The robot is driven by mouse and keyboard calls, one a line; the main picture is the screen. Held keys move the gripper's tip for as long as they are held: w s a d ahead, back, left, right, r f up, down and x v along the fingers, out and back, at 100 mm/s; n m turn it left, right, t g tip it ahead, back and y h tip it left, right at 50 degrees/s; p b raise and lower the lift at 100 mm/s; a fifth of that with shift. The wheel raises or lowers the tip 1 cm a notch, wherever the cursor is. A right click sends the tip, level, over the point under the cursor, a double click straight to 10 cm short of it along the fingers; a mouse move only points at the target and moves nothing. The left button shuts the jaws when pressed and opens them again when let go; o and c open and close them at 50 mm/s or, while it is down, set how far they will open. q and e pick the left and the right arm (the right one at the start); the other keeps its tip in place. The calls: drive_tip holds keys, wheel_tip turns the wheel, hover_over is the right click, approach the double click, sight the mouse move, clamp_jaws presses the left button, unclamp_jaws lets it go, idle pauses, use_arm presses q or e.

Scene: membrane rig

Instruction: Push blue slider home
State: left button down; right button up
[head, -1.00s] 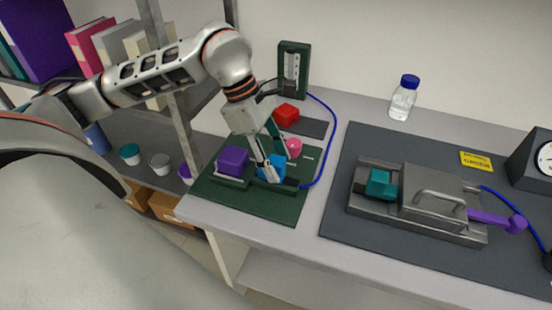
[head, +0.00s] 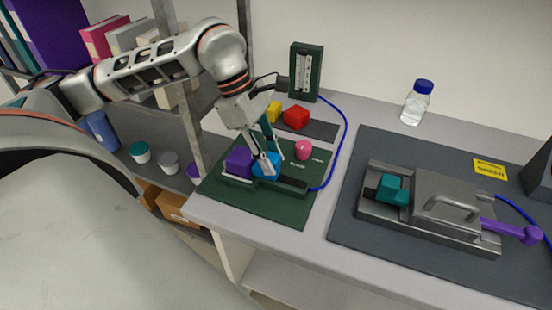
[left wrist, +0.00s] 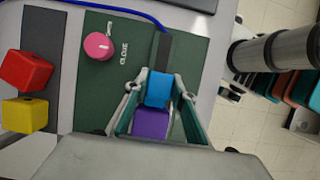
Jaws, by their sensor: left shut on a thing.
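The blue slider (head: 266,165) sits in a dark rail on the green board (head: 282,212). It stands right against the purple block (head: 239,160) at the left end of the rail, with no clear gap visible. My left gripper (head: 272,164) reaches down from above and is shut on the blue slider, which is partly hidden behind the fingers. In the left wrist view the blue slider (left wrist: 158,90) lies between the fingers, with the purple block (left wrist: 150,123) just below it. My right gripper is not in view.
A pink knob (head: 303,150) stands on the board. Red (head: 296,117) and yellow (head: 273,111) blocks sit behind it. A blue tube (head: 345,130) runs from a gauge (head: 305,72) to the rail's right end. A metal rig (head: 440,208) and a bottle (head: 417,103) stand to the right.

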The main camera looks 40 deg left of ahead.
use_arm(q)
drive_tip(key=c, duration=1.7)
unclamp_jaws()
drive_tip(key=shift+r, duration=0.1)
drive_tip(key=v, duration=1.1)
drive_tip(key=shift+s+a+r, duration=0.1)
drive_tip(key=shift+a+r, duration=0.1)
drive_tip(key=shift+r, duration=0.15)
